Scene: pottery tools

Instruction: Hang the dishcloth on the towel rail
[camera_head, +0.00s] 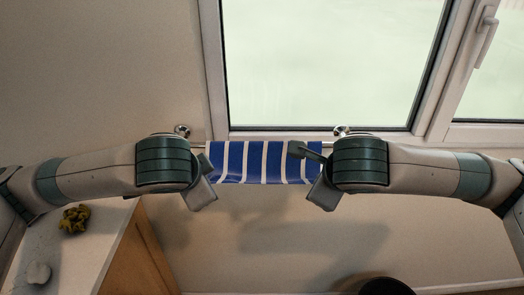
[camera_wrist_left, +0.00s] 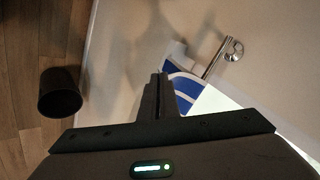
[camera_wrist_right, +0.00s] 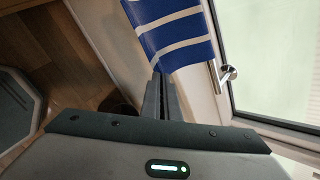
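The dishcloth (camera_head: 262,162) is blue with white stripes and is spread wide at the towel rail (camera_head: 201,144) below the window. It covers the middle of the rail, and I cannot tell how far it hangs behind. My left gripper (camera_head: 209,168) is at its left edge, and my right gripper (camera_head: 299,149) is at its right side. In the left wrist view the closed fingers (camera_wrist_left: 160,80) meet the cloth (camera_wrist_left: 183,88). In the right wrist view the fingers (camera_wrist_right: 160,78), close together, meet a cloth corner (camera_wrist_right: 172,48). The exact pinch is hard to see.
A round metal rail mount (camera_head: 182,130) shows at the left, another (camera_head: 341,131) at the right. A cabinet (camera_head: 105,235) at lower left bears a yellow-brown crumpled thing (camera_head: 75,219) and a pale lump (camera_head: 39,272). A dark bin (camera_head: 386,287) stands on the floor. The window frame (camera_head: 300,134) is close above.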

